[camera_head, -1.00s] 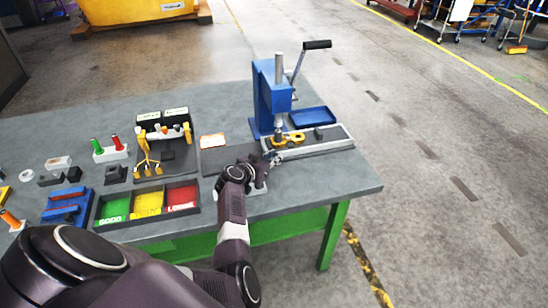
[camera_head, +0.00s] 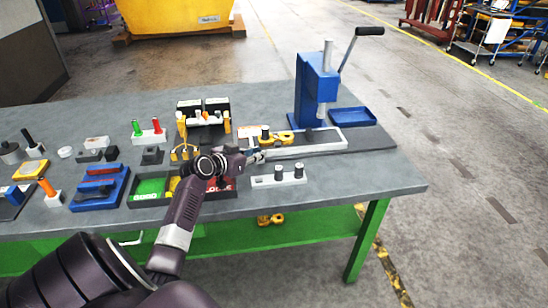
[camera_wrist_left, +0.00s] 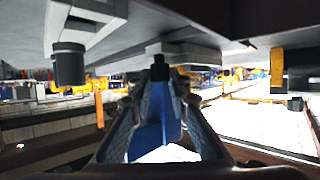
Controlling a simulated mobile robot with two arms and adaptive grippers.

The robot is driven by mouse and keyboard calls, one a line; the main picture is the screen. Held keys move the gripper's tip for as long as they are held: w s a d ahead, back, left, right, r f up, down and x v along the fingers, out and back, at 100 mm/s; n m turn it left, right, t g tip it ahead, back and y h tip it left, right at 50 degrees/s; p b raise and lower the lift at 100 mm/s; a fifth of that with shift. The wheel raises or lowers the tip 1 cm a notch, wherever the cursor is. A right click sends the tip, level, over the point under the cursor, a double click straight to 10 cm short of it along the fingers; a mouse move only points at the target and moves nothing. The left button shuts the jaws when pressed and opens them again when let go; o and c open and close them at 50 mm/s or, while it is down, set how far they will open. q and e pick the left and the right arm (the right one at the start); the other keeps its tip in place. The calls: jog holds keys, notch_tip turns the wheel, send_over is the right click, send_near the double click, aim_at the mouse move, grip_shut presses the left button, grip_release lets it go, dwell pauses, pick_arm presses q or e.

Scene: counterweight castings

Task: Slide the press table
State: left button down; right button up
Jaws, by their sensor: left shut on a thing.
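The arbor press (camera_head: 312,88) is blue with a long black-tipped lever and stands at the back right of the bench. Its press table (camera_head: 315,143), a long pale slide, lies at the press's foot and reaches out to the left of the ram. A yellow casting (camera_head: 275,137) sits on its left part, clear of the ram. My left gripper (camera_head: 257,156) is shut at the slide's left end. In the left wrist view, a small dark knob (camera_wrist_left: 160,68) shows between the fingertips; the exact hold is partly hidden. My right gripper is not in view.
A white block with two dark pins (camera_head: 278,178) stands just in front of my left gripper. Coloured sorting bins (camera_head: 150,187) lie partly under my left arm. A blue tray (camera_head: 353,117) is right of the press. The bench's front right is clear.

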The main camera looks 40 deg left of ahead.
pick_arm(q)
jog(key=s+a, duration=0.1)
jog(key=s+a+b, duration=0.1)
jog(key=s, duration=0.1)
jog(key=shift+a+f, duration=0.1)
jog(key=shift+a, duration=0.1)
jog(key=shift+s+a, duration=0.1)
jog(key=shift+a, duration=0.05)
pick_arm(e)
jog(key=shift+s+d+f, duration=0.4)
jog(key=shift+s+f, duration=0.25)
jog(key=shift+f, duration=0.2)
pick_arm(q)
jog(key=shift+a, duration=0.1)
